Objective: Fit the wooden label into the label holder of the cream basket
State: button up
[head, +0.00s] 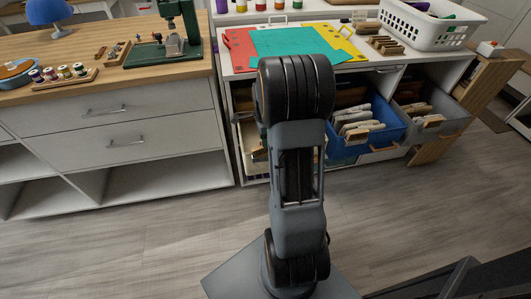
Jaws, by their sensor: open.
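My arm stands in the middle of the head view and blocks much of the left cubby. My gripper is hidden behind the arm, so its jaws do not show. A pale cream basket (247,137) shows in part in the left cubby, at the left edge of my arm. Its label holder cannot be made out. A small tan piece shows beside my arm there; I cannot tell if it is the wooden label.
On the shelf top lie a teal mat (295,43), several wooden pieces (384,45) and a white perforated basket (425,27). A wooden-topped drawer unit (110,112) stands left. A wooden side panel (470,95) leans out at right. The floor in front is clear.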

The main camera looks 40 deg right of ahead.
jog(key=shift+w+f+b, duration=0.1)
jog(key=shift+f+b, duration=0.75)
jog(key=shift+f, duration=2.2)
grip_shut()
